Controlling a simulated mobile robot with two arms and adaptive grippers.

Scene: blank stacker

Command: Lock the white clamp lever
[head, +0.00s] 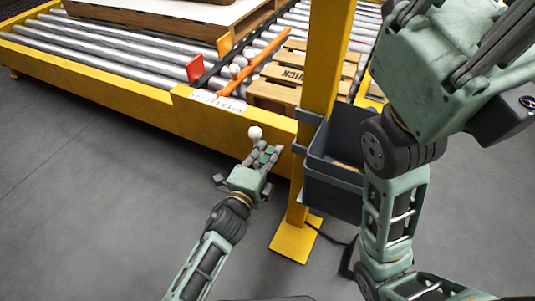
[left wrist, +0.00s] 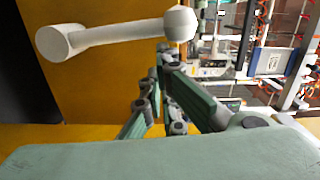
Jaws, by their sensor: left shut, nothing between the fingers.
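The white clamp lever (left wrist: 120,32) shows in the left wrist view as a straight arm with a round knob at its right end, in front of a yellow surface. In the head view its white knob (head: 254,133) shows against the side of the yellow conveyor frame. My left gripper (head: 268,154) is shut and empty, just below and right of the knob there. In the left wrist view its fingertips (left wrist: 165,62) are just below the knob end; I cannot tell whether they touch it. My right gripper (head: 440,70) is large at the upper right, its fingertips out of view.
A yellow post (head: 322,75) stands right of my left gripper, with a dark bin (head: 335,180) attached. The roller conveyor (head: 110,47) carries wooden pallets (head: 275,92) and an orange bar (head: 257,62). Grey floor (head: 90,190) lies open at the left.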

